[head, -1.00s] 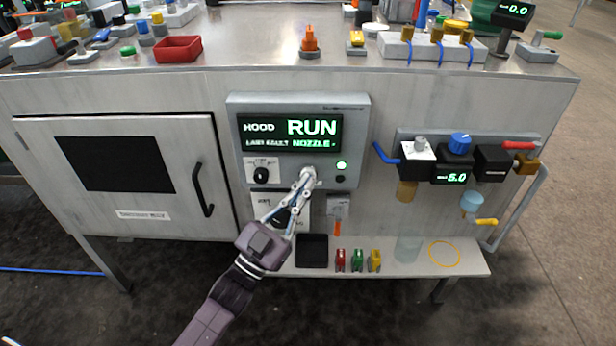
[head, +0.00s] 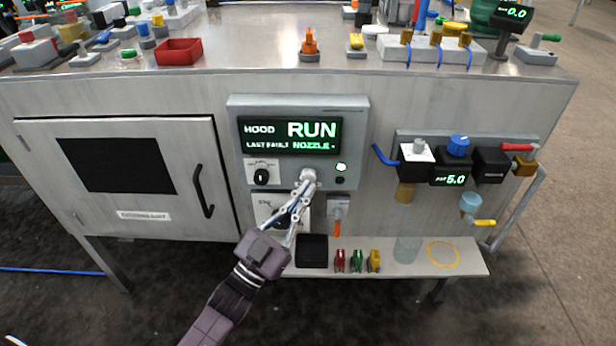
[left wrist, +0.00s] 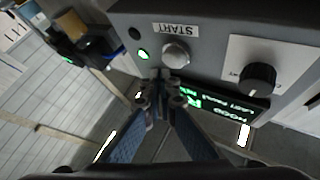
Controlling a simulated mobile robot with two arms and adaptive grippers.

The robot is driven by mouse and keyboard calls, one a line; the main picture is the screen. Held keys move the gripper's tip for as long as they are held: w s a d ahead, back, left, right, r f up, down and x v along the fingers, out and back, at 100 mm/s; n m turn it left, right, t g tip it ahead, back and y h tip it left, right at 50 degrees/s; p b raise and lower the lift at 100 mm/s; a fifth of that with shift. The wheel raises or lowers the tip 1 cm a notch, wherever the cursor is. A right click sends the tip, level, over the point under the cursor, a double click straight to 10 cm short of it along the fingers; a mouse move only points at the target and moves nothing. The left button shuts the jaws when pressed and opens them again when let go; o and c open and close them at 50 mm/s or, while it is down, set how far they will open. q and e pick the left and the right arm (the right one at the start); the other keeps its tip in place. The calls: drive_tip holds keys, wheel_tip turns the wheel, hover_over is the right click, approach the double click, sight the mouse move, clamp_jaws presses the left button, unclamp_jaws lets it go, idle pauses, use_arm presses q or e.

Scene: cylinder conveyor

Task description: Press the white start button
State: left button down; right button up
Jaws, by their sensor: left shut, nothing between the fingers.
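The pale round start button (head: 308,175) is on the grey control box (head: 354,112), below its display (head: 290,134). In the left wrist view the button (left wrist: 176,53) sits under a label reading START (left wrist: 176,28). My left gripper (head: 302,189) is shut and empty, its fingertips just below the button in the head view. In the left wrist view the fingertips (left wrist: 166,82) are close beside the button; whether they touch it I cannot tell. The display reads HOOD RUN and LAST FAULT NOZZLE. My right gripper is not in view.
A lit green lamp (head: 341,167) is right of the button and a black selector knob (head: 261,176) left of it. A shelf (head: 400,266) below holds a black tray (head: 312,250) and small coloured clips. A valve assembly (head: 455,160) is to the right.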

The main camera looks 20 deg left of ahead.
use_arm(q)
drive_tip(key=shift+s+d+p, duration=0.25)
drive_tip(key=shift+s+p, duration=0.05)
drive_tip(key=shift+s, duration=0.5)
drive_tip(key=shift+s+d+p, duration=0.2)
drive_tip(key=shift+s+p, duration=0.15)
drive_tip(key=shift+s, duration=0.45)
drive_tip(key=shift+s+d+p, duration=0.25)
drive_tip(key=shift+s+p, duration=0.05)
drive_tip(key=shift+s, duration=0.5)
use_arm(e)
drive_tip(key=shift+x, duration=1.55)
use_arm(q)
drive_tip(key=shift+w+f, duration=0.1)
